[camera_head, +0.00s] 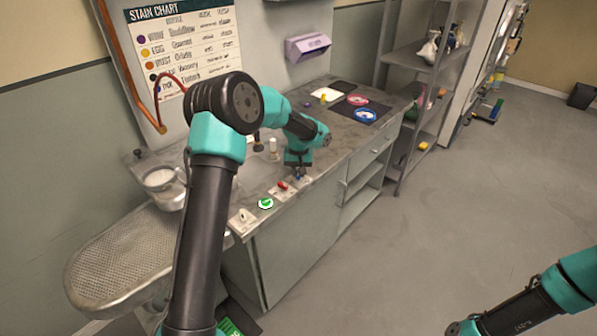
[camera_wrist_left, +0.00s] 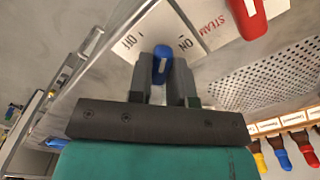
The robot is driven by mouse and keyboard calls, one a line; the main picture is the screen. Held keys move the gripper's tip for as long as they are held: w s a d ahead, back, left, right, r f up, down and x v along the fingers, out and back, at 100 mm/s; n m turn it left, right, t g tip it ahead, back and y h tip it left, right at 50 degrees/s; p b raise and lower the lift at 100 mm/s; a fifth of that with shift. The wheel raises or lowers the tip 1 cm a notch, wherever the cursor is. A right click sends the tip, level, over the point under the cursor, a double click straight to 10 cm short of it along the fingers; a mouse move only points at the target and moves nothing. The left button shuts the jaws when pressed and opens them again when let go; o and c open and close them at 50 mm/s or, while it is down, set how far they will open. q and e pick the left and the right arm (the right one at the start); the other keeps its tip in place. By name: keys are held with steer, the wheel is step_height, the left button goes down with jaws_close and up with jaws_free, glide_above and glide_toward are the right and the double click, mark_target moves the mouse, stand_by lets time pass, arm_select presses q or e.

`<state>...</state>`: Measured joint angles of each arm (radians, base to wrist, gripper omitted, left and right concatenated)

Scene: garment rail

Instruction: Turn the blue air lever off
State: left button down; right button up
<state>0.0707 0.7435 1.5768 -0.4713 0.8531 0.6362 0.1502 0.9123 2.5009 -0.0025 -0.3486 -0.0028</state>
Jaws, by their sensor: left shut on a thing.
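The blue lever (camera_wrist_left: 162,62) shows in the left wrist view, between the two fingers of my left gripper (camera_wrist_left: 162,85). The fingers are shut on it, one on each side. Its white plate (camera_wrist_left: 140,30) carries the words OFF on the left and ON on the right; the lever's handle lies near the ON word. In the head view my left gripper (camera_head: 300,175) reaches down to the front edge of the counter, and the blue lever is mostly hidden under it. Only part of my right arm shows at the lower right; its gripper is not in view.
A red lever (camera_head: 282,186) sits close beside my left gripper; in the wrist view its plate reads STEAM (camera_wrist_left: 215,20). A green round knob (camera_head: 265,203) and a white switch (camera_head: 243,216) follow along the counter edge. A perforated board (camera_head: 125,255) stands at the left.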

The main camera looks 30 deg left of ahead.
arm_select(q)
steer(key=n, duration=0.5)
steer(key=shift+n, duration=0.3)
steer(key=n, duration=0.4)
steer(key=shift+n, duration=0.4)
steer(key=c, duration=1)
jaws_free()
steer(key=shift+c, duration=0.2)
step_height(320, 180, up, 18)
steer(key=shift+f, duration=0.25)
